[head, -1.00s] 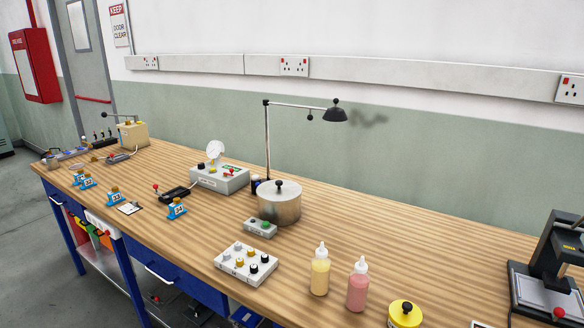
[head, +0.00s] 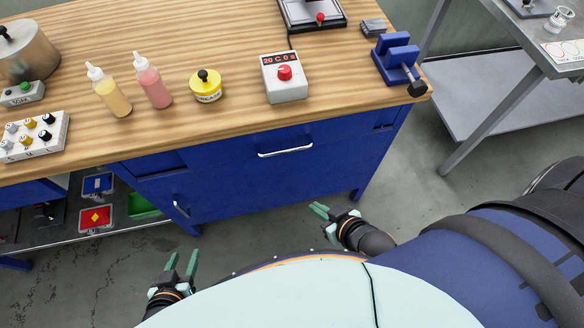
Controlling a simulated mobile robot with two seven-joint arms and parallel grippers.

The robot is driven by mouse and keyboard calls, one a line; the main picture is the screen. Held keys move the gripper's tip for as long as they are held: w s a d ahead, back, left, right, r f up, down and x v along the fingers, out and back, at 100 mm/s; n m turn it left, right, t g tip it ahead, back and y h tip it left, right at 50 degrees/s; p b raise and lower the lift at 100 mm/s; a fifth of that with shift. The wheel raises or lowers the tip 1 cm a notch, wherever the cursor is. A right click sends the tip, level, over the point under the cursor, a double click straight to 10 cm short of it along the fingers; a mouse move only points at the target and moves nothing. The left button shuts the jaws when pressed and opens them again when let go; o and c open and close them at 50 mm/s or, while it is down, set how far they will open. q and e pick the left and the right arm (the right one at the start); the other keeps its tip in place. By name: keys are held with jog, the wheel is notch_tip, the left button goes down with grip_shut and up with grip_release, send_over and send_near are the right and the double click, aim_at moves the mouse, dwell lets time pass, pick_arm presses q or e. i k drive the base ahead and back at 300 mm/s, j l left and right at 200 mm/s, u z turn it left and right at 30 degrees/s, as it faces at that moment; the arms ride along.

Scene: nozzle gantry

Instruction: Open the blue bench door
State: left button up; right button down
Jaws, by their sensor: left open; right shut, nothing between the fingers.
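The blue bench door (head: 270,185) is the lower front panel of the blue cabinet under the wooden bench, in the head view. It looks closed. A short white upright handle (head: 181,209) sits near its left edge. My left gripper (head: 182,260) is open and empty, low in front of the cabinet and nearer to me than the handle, apart from it. My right gripper (head: 318,210) is shut and empty, in front of the right part of the door. I cannot tell its exact gap to the panel.
A drawer handle (head: 286,150) shows above the door. The bench top (head: 230,115) holds bottles, a yellow-lidded jar (head: 206,86), a red-knob box (head: 286,78) and a blue vise (head: 398,62). A shelf with bins (head: 98,212) lies left. The floor before the door is clear.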

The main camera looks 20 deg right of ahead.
aim_at(254, 184)
jog(key=z, duration=0.3)
jog(key=k+j+u, duration=0.25)
jog(key=j, duration=1)
jog(key=j+u, duration=0.2)
jog(key=j, duration=1)
